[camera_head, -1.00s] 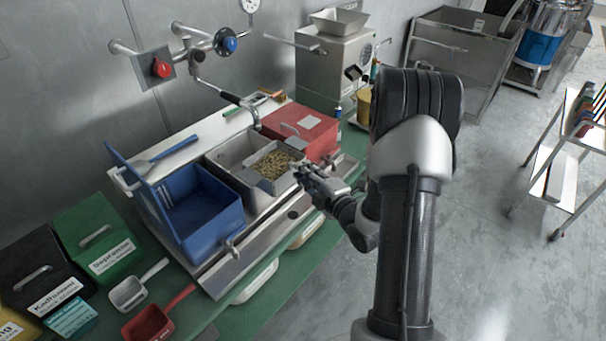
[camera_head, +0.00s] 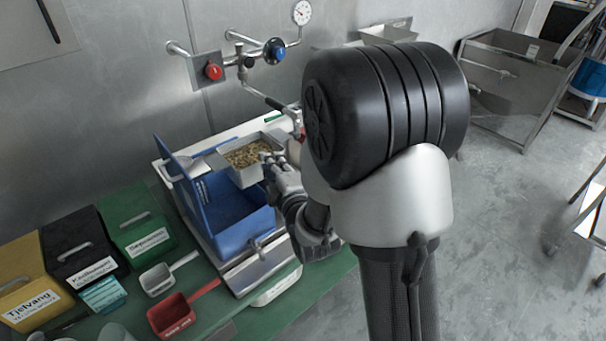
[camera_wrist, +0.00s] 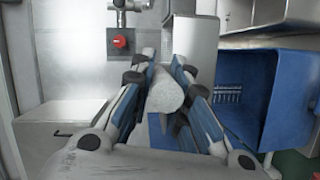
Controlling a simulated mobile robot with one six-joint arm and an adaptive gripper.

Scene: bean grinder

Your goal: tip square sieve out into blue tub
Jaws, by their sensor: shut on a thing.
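The square sieve (camera_head: 250,177) is a grey metal pan with pale brown beans (camera_head: 247,153) in it. In the head view it is raised, looks roughly level, and is over the back right part of the blue tub (camera_head: 234,236). The tub is open, with its blue lid standing up at its left. My gripper (camera_head: 272,164) is shut on the sieve at its right side. In the wrist view the fingers (camera_wrist: 172,92) close on a grey piece; the exact grip is hard to make out. The blue tub also shows there at the right (camera_wrist: 236,112).
Green (camera_head: 138,224), black (camera_head: 82,250) and yellow (camera_head: 32,284) boxes stand to the left. A white scoop (camera_head: 157,280) and a red scoop (camera_head: 172,314) lie in front. Wall valves with red (camera_head: 213,71) and blue (camera_head: 275,50) knobs are behind. My arm hides the right side.

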